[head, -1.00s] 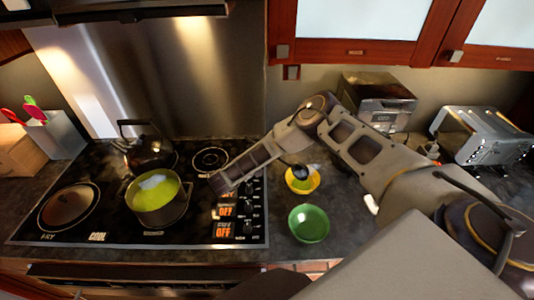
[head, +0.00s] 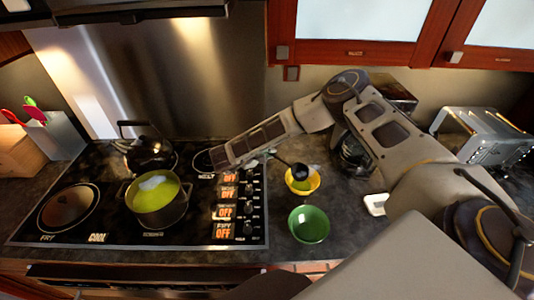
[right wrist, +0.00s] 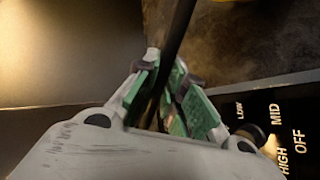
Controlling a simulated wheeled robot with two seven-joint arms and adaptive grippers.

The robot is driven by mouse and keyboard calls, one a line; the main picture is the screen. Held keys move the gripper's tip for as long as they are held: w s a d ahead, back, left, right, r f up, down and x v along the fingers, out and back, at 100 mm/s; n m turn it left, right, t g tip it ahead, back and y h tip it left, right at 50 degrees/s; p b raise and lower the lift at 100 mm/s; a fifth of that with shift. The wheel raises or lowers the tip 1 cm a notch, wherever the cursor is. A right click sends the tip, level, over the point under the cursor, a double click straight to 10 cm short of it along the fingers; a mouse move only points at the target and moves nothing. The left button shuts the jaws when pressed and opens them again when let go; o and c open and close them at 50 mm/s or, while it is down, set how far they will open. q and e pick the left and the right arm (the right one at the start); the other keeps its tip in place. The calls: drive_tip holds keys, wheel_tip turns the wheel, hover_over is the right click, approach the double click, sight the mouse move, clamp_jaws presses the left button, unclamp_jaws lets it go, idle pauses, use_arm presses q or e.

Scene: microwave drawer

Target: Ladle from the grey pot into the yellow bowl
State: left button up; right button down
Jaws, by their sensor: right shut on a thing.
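The grey pot (head: 157,213) stands on the stovetop, holding yellow-green soup with a pale patch on top. The yellow bowl (head: 315,186) stands on the counter right of the stove, with some yellow-green inside. The black ladle (head: 299,170) has its cup over the back part of the yellow bowl; I cannot tell whether it touches the rim or holds soup. In the right wrist view, my right gripper (right wrist: 168,85) has its green pads shut on the ladle's dark handle (right wrist: 179,32). In the head view my right forearm mostly hides this gripper. My left gripper is not in view.
A green bowl (head: 309,224) stands in front of the yellow bowl. A dark kettle (head: 149,153) is behind the pot, and a pan-like disc (head: 68,207) is left of it. Control knobs (head: 248,205) line the stove's right edge. A toaster (head: 484,138) stands at the right.

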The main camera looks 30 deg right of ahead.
drive_tip(key=g+y, duration=0.1)
drive_tip(key=y, duration=0.2)
drive_tip(key=r+g+y, duration=0.1)
drive_tip(key=y, duration=0.2)
drive_tip(key=shift+r, duration=0.1)
drive_tip(key=y, duration=0.2)
drive_tip(key=g+y, duration=0.1)
drive_tip(key=y, duration=0.2)
drive_tip(key=shift+r, duration=0.4)
drive_tip(key=shift+r+g+y, duration=0.1)
drive_tip(key=shift+g+y, duration=0.2)
drive_tip(key=shift+y, duration=0.2)
idle(0.3)
